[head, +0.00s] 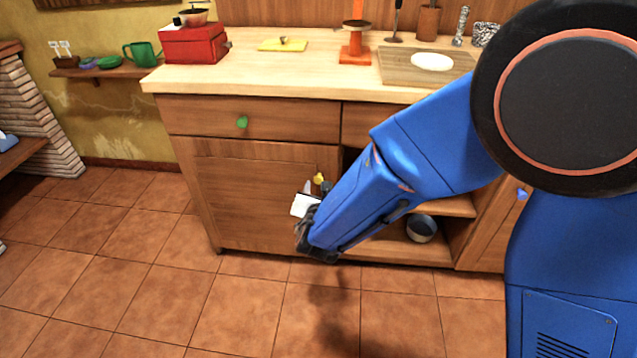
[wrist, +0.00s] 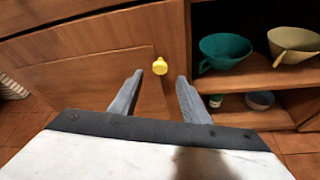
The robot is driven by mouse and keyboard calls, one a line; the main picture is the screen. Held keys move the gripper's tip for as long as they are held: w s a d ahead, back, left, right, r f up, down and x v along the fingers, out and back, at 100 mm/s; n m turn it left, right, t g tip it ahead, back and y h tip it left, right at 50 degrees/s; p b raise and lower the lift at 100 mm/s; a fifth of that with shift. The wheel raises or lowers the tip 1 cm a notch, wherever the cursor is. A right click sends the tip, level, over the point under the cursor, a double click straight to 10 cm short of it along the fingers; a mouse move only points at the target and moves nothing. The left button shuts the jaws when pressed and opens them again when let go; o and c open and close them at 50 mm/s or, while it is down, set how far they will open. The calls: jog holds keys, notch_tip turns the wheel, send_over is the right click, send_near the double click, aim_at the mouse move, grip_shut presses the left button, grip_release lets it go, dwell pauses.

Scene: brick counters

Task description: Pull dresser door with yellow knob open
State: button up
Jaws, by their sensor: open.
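The yellow knob (head: 319,178) sits near the upper right edge of the wooden dresser door (head: 245,200), below a drawer. In the wrist view the yellow knob (wrist: 160,66) shows just past my fingertips, roughly between them, on the door (wrist: 95,75). The door looks closed. My gripper (head: 316,187) is in front of the door's right side, close to the knob. In the wrist view my gripper (wrist: 159,75) is open, with a finger on each side and nothing between them. I cannot tell whether a finger touches the door.
A drawer with a green knob (head: 242,122) is above the door. The counter (head: 230,78) carries a red box (head: 194,43). The tiled floor in front is clear.

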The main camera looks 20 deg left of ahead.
aim_at(318, 181)
jog(key=x, duration=0.7)
grip_shut()
